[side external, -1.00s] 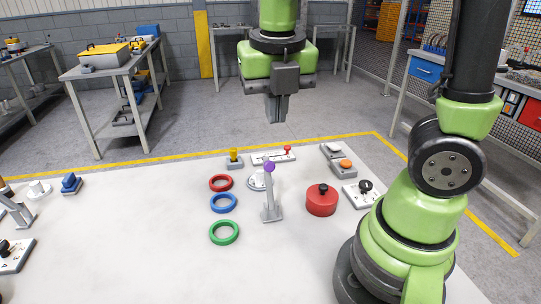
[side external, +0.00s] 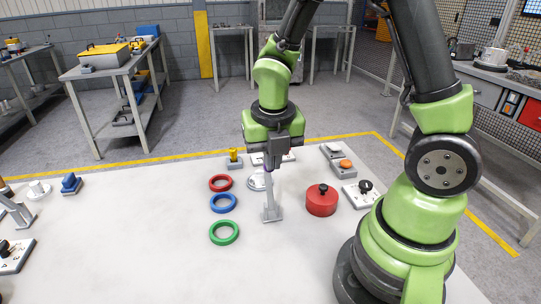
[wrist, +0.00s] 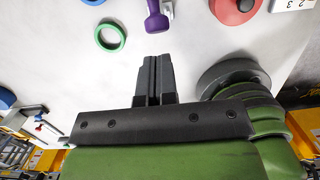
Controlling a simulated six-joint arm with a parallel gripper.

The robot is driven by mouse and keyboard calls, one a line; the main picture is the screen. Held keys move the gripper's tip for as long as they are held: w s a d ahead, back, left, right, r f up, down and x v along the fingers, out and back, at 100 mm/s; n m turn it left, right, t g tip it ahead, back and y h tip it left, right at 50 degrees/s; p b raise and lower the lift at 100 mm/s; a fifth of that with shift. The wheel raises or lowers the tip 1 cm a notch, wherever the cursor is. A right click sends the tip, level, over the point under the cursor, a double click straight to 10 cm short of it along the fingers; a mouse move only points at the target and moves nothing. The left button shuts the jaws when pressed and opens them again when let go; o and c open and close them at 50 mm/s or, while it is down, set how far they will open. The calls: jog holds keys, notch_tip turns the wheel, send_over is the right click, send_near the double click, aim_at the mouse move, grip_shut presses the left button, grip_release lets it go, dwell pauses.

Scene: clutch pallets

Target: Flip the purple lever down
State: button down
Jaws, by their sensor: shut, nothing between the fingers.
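The purple lever (side external: 269,196) stands upright on the white table, with a grey shaft and a small grey base. Its purple knob is mostly hidden behind my gripper in the side external view. In the wrist view the purple knob (wrist: 157,23) shows at the top, just beyond my fingertips, with a small gap in the picture. My gripper (side external: 276,162) points down at the height of the lever's top, with nothing held. Its two fingers are pressed together in the wrist view (wrist: 157,60). Whether the fingers touch the knob cannot be told.
Red, blue and green (side external: 224,233) rings lie left of the lever. A red round button (side external: 321,200) and a black-knob switch (side external: 364,192) stand to its right. A white round part (side external: 257,181), a yellow switch (side external: 234,160) and an orange button (side external: 343,167) stand behind.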

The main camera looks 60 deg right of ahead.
jog(key=shift+w+d+f, duration=0.4)
jog(key=shift+w+d, duration=0.05)
jog(key=shift+d, duration=0.1)
jog(key=shift+w+d, duration=0.1)
jog(key=shift+w, duration=0.05)
jog(key=shift+w+d, duration=0.2)
jog(key=shift+w+d, duration=0.3)
jog(key=shift+d, duration=0.05)
jog(key=shift+w+d+f, duration=0.1)
jog(key=shift+w+d, duration=0.1)
jog(key=shift+w+d+f, duration=0.25)
jog(key=shift+w+d, duration=0.45)
jog(key=shift+w+d+f, duration=0.9)
jog(key=shift+f, duration=0.2)
jog(key=shift+w+d+f, duration=0.85)
jog(key=shift+f, duration=0.25)
jog(key=shift+w+d+f, duration=0.9)
jog(key=shift+f, duration=0.2)
